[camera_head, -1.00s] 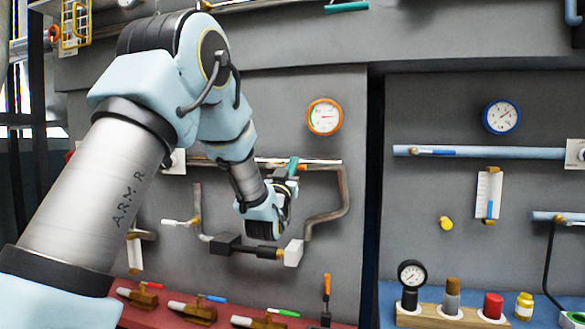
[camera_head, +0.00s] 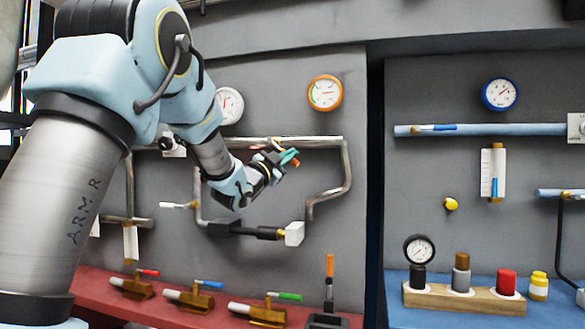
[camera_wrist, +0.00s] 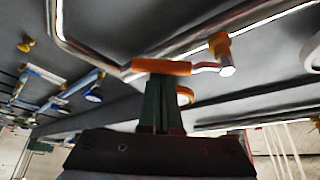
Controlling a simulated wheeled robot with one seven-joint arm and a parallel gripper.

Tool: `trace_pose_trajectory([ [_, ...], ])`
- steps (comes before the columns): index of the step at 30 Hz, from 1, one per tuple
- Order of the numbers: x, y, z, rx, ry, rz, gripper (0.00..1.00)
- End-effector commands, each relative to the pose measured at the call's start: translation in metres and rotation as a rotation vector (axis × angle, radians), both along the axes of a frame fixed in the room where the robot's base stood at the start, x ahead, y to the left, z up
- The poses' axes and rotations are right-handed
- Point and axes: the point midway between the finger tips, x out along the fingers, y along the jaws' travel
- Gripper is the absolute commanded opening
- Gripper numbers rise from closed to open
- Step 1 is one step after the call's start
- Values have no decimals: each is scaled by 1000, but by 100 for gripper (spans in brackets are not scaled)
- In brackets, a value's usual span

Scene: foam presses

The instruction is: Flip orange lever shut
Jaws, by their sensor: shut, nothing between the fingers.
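The orange lever (camera_wrist: 162,67) shows in the wrist view as a thick orange handle lying across the picture, just beyond my fingertips. A bent silvery rod joins it on the right to a brass fitting (camera_wrist: 219,42) on a pipe. My gripper (camera_wrist: 163,82) is shut and empty, with its dark green fingers together. The tips are at or very near the handle's lower edge; I cannot tell if they touch. In the head view, my gripper (camera_head: 292,157) is in front of the upper pipe (camera_head: 318,144), and the lever is largely hidden around it.
An orange-rimmed gauge (camera_head: 325,92) hangs above the pipe. A black valve with a white end block (camera_head: 294,234) sits below my gripper. Several coloured-handle valves and an upright orange-handled lever (camera_head: 330,265) stand on the red bench (camera_head: 80,295). The wall to the right of my gripper is open.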

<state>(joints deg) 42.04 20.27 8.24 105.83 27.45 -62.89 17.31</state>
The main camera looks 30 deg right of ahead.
Motion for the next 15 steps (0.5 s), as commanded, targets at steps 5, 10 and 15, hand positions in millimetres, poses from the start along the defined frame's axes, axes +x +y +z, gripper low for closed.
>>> trace_pose_trajectory([
  [5, 7, 8, -16, 122, -115, 4, 0],
  [10, 13, 14, -22, 241, -224, 5, 0],
  [15, 21, 21, -28, 358, -332, 4, 0],
])
